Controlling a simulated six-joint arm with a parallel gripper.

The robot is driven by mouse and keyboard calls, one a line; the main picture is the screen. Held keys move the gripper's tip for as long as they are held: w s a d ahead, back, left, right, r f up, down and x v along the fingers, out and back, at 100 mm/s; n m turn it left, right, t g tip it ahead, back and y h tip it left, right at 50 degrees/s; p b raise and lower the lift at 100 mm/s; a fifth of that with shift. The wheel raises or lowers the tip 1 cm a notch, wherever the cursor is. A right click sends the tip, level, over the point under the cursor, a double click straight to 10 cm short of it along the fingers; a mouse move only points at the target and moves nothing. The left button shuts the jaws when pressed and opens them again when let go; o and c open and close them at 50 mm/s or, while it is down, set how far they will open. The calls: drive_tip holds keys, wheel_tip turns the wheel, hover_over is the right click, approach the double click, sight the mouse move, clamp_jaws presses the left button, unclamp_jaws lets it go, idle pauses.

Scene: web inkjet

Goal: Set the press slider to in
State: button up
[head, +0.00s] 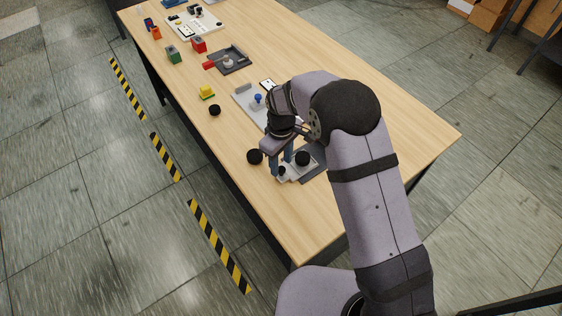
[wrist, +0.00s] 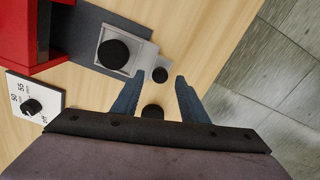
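The press slider, a light grey tray (wrist: 122,67), sticks out of the red press body (wrist: 30,30) over a dark grey base (wrist: 84,27). A black disc (wrist: 114,52) lies on it, and a small black knob (wrist: 160,75) sits on its outer end. In the head view the slider (head: 289,177) shows under my gripper, while my arm hides the press body. My gripper (wrist: 159,76) is open, its blue fingers apart with the knob between their tips in the wrist picture. I cannot tell whether they touch it. The gripper also shows in the head view (head: 281,168).
A loose black disc (head: 255,156) lies beside the slider, another (head: 214,110) farther back. A white dial panel (wrist: 34,102) is left of the gripper. A grey board with a blue knob (head: 258,98) and several coloured blocks stand farther back. The near table corner is clear.

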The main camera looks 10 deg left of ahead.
drive_tip(key=shift+f, duration=0.75)
drive_tip(key=shift+c, duration=0.4)
clamp_jaws()
drive_tip(key=b, duration=0.2)
hover_over(310, 156)
drive_tip(key=shift+o, duration=0.4)
unclamp_jaws()
